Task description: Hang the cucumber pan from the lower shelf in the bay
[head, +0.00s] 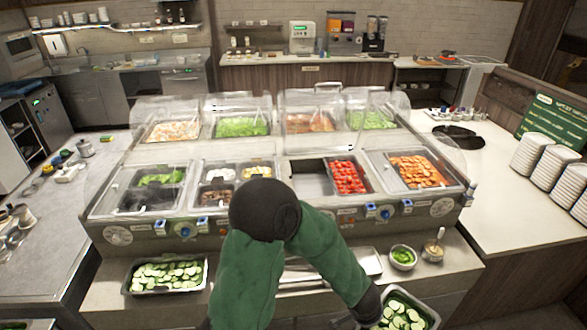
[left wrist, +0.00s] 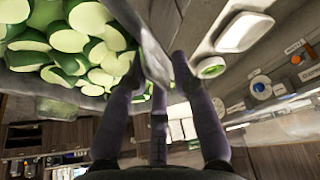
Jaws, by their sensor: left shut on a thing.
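My left arm bends across the middle of the head view, and its gripper (head: 371,303) is at the bottom right. It is shut on the wall of a cucumber pan (head: 421,304). In the left wrist view the fingers (left wrist: 158,72) straddle the pan's wall (left wrist: 150,48), with cucumber slices beside it. A second cucumber pan (head: 126,284) sits at the left of the lower shelf (head: 458,268). A dark empty bay (head: 309,178) shows left of the red tomato pan (head: 348,177) in the serving counter. My right gripper is not in view.
Flat metal trays lie mid-shelf behind my arm. Clear guards (head: 375,103) rise over the back wells. Plate stacks (head: 535,152) stand right.

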